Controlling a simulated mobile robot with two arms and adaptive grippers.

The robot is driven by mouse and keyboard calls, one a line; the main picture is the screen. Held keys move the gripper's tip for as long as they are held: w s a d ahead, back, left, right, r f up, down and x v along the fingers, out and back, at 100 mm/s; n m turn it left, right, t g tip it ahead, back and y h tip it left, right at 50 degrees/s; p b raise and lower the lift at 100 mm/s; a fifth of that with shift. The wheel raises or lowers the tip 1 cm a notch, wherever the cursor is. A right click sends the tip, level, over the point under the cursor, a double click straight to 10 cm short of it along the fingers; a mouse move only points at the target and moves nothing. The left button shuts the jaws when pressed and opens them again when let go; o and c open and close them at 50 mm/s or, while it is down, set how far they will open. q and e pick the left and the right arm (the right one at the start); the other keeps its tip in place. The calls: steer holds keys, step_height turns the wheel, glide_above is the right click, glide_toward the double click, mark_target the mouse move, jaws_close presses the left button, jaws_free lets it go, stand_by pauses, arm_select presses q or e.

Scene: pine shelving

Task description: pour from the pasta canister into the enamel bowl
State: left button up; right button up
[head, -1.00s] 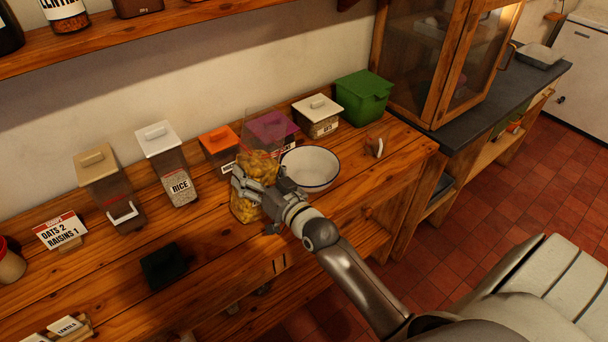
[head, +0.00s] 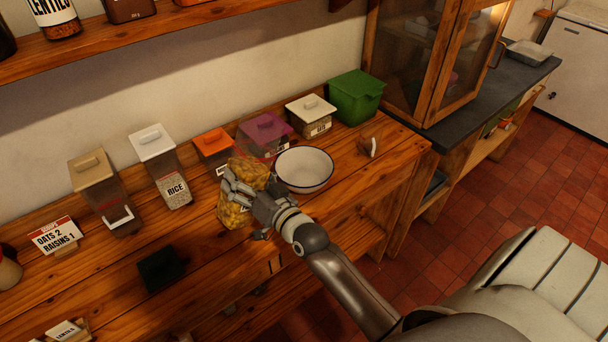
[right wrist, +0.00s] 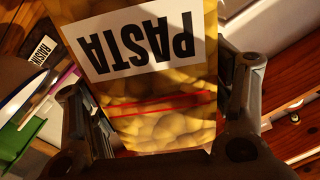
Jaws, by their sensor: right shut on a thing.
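The pasta canister (head: 236,213), clear and filled with yellow pasta, stands out at the middle of the shelf top. My right gripper (head: 240,190) is shut around it. In the right wrist view the canister's PASTA label (right wrist: 140,45) and the pasta show close up between the fingers, with a red line on the wall. The canister leans toward the bowl; I cannot tell whether its base touches the wood. The white enamel bowl (head: 305,166) with a dark rim stands just right of the canister, and no pasta shows in it. My left gripper is not in view.
A purple-lidded bin (head: 265,130), an orange-lidded bin (head: 213,141), a cream-lidded bin (head: 311,108) and a green bin (head: 356,97) stand behind. The rice canister (head: 173,180) is left. A sign (head: 55,236) and a dark block (head: 160,267) lie farther left.

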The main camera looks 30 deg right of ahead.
steer(key=shift+a+r, duration=0.1)
steer(key=shift+r, duration=0.05)
steer(key=shift+a+m, duration=0.1)
steer(key=shift+m, duration=0.3)
steer(key=shift+a, duration=0.15)
steer(key=shift+a+p, duration=0.1)
steer(key=shift+p, duration=0.25)
steer(key=shift+a+f+m, duration=0.2)
steer(key=shift+a+m, duration=0.05)
steer(key=shift+m, duration=0.25)
steer(key=shift+s+a+f+m, duration=0.1)
steer(key=shift+m, duration=0.3)
